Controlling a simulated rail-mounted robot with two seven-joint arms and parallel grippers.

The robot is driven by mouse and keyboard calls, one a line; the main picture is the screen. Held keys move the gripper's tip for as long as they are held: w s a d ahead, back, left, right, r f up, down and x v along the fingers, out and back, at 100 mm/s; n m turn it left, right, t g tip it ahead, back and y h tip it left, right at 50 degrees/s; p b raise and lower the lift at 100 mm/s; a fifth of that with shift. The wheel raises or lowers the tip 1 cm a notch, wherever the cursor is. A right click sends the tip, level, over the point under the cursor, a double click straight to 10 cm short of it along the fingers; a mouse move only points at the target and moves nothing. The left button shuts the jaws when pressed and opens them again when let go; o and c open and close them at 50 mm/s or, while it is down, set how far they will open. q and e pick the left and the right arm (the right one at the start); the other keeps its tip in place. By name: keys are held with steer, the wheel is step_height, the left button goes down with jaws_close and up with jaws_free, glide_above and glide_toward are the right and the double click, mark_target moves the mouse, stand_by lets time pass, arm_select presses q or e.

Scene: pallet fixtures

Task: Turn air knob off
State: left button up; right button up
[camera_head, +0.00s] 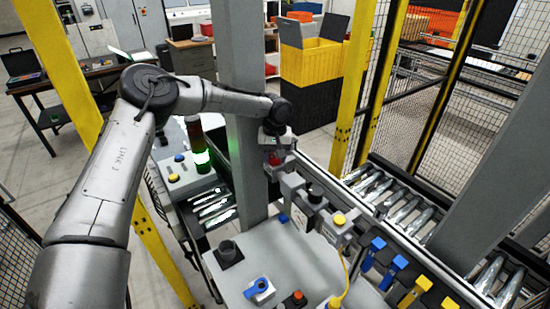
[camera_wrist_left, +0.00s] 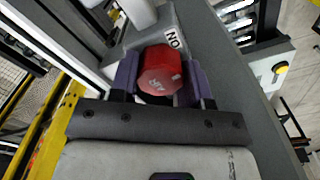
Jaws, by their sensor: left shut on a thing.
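The air knob is a red, faceted knob (camera_wrist_left: 160,72). It sits on a grey housing beside a white label (camera_wrist_left: 173,41) with black letters that appear upside down and seem to read "ON". My left gripper (camera_wrist_left: 161,82) has its two purple fingers on either side of the knob and is shut on it. In the head view, my left gripper (camera_head: 274,164) reaches past the grey post, and a bit of the red knob (camera_head: 272,157) shows there, mostly hidden. My right gripper is in neither view.
A grey post (camera_head: 246,100) stands close beside my left wrist. A signal light (camera_head: 200,157) glows green to its left. A control panel (camera_head: 238,284) with a blue switch (camera_head: 260,289) is in front. Roller conveyors (camera_head: 403,212) and a yellow-framed fence lie to the right.

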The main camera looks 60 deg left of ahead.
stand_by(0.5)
arm_select(q)
steer(key=o, duration=0.9)
steer(key=shift+o, duration=0.2)
steer(key=shift+r, duration=0.1)
step_height(320, 180, up, 14)
steer(key=b, duration=0.1)
